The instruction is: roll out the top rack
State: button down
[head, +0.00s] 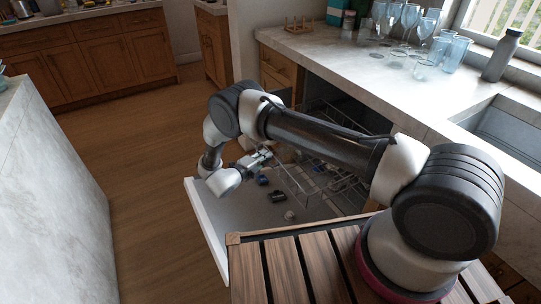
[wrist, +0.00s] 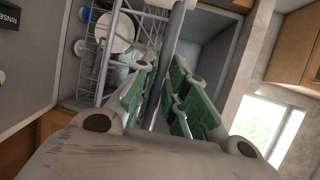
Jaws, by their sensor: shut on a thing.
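The dishwasher under the counter is open, and its door (head: 240,214) is folded down. The wire top rack (head: 318,172) shows at the opening, partly hidden behind my arm. In the wrist view the wire rack (wrist: 150,30) is at upper left, with a white round dish (wrist: 116,32) in it. My gripper (head: 262,157) is at the rack's front, above the door. In the wrist view my gripper (wrist: 172,98) has its green-padded fingers closed around a grey bar (wrist: 176,38) at the rack's front edge. The exact contact is partly hidden by the fingers.
A counter (head: 375,75) with several glasses (head: 410,25) and a grey bottle (head: 501,55) runs above the dishwasher. A marble island (head: 45,200) stands at left. Wooden floor (head: 130,150) lies clear between. Small dark items (head: 278,197) show on the door's inner face.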

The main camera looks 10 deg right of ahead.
jog(key=shift+s+a+f, duration=0.1)
jog(key=shift+s+f, duration=0.15)
jog(key=shift+f, duration=0.1)
jog(key=c, duration=1.6)
grip_release()
jog(key=shift+o, duration=0.3)
jog(key=shift+w, duration=0.1)
jog(key=shift+r, duration=0.1)
jog(key=v, duration=1.2)
jog(key=shift+r, duration=0.1)
